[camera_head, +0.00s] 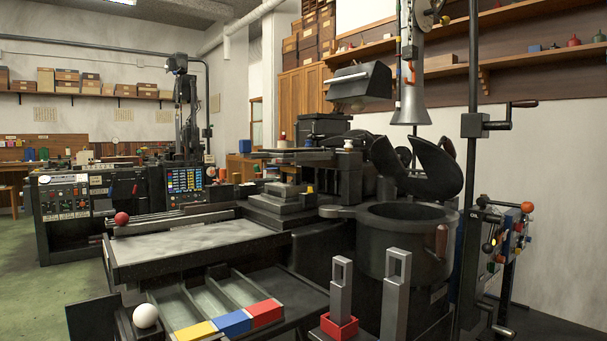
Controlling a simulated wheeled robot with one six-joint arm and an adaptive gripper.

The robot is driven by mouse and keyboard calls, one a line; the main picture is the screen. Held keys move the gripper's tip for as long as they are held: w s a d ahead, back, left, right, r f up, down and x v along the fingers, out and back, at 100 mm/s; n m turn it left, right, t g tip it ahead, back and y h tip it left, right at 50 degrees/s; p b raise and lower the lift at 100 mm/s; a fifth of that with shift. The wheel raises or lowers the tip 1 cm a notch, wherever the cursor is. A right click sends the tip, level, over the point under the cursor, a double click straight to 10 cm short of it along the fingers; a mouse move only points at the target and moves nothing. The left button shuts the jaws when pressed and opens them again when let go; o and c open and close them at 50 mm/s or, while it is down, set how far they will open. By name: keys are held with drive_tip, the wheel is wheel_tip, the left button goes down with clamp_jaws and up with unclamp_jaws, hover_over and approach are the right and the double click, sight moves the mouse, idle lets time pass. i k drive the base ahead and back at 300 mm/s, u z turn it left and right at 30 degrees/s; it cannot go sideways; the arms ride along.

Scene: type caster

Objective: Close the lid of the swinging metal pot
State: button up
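A large dark metal pot (378,250) stands at the right of the middle, with its round mouth facing up and uncovered. A reddish-brown handle (441,241) sits upright at its right side. A dark curved piece (421,168) with a scooped outline stands raised behind and above the pot's rim. It may be the lid, but I cannot tell for sure, and I cannot see how it joins the pot. The inside bottom of the pot is hidden. My gripper does not show in the head view.
A dark upright post (470,170) with cranks stands close to the pot's right. Two grey upright holders (396,285) (341,290) stand in front of it. A metal horn (411,100) hangs above. A machine bench (190,250) fills the left; green floor is open farther left.

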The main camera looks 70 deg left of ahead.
sight(445, 180)
drive_tip(key=u, duration=1.1)
drive_tip(key=i, duration=3.6)
drive_tip(key=u, duration=3.25)
drive_tip(key=k, duration=0.8)
drive_tip(key=z, duration=0.15)
